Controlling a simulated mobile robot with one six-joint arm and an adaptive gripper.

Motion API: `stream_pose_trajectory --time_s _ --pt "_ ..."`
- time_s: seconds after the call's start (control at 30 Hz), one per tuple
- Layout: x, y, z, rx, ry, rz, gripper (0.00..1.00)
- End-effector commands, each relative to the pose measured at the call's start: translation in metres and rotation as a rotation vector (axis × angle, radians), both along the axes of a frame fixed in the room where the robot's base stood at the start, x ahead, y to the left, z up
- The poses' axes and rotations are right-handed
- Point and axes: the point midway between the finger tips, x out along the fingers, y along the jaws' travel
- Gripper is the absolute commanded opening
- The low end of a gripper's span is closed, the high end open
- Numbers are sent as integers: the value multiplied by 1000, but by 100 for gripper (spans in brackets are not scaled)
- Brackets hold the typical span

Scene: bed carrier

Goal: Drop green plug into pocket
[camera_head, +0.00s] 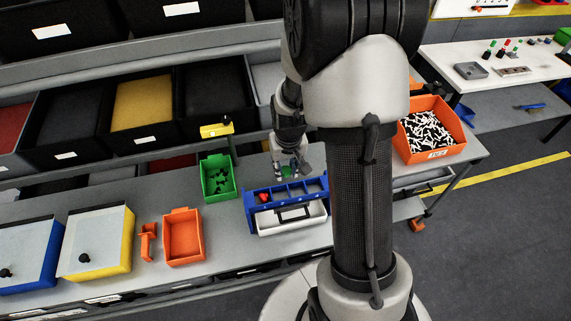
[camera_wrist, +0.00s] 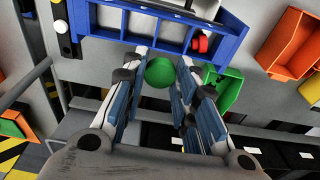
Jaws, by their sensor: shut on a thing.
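A green plug (camera_wrist: 160,72) sits between the two fingers of my gripper (camera_wrist: 162,62) in the wrist view. In the head view my gripper (camera_head: 286,172) points down with the green plug (camera_head: 288,168) at its fingertips, at the back edge of the blue carrier (camera_head: 253,213). The carrier has a row of numbered pockets. A red plug (camera_head: 263,197) is in its leftmost pocket; the other visible pockets look empty. The carrier (camera_wrist: 236,36) and red plug (camera_wrist: 200,43) also show at the top of the wrist view. The plug's underside is hidden.
A green bin (camera_head: 217,180) with dark parts and an orange bin (camera_head: 183,238) stand left of the carrier. A larger orange bin (camera_head: 432,128) of black and white parts stands right. Shelf bins (camera_head: 144,104) rise behind. My arm hides part of the bench.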

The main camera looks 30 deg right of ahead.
Motion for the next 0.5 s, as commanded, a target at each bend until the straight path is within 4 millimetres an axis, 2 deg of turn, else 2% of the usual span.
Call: stream_pose_trajectory --time_s 0.03,0.3,0.5 --pt "0 0 -9 0 1 0 16" --pt "0 0 -41 0 2 1 16" --pt "0 0 -50 0 0 1 16"
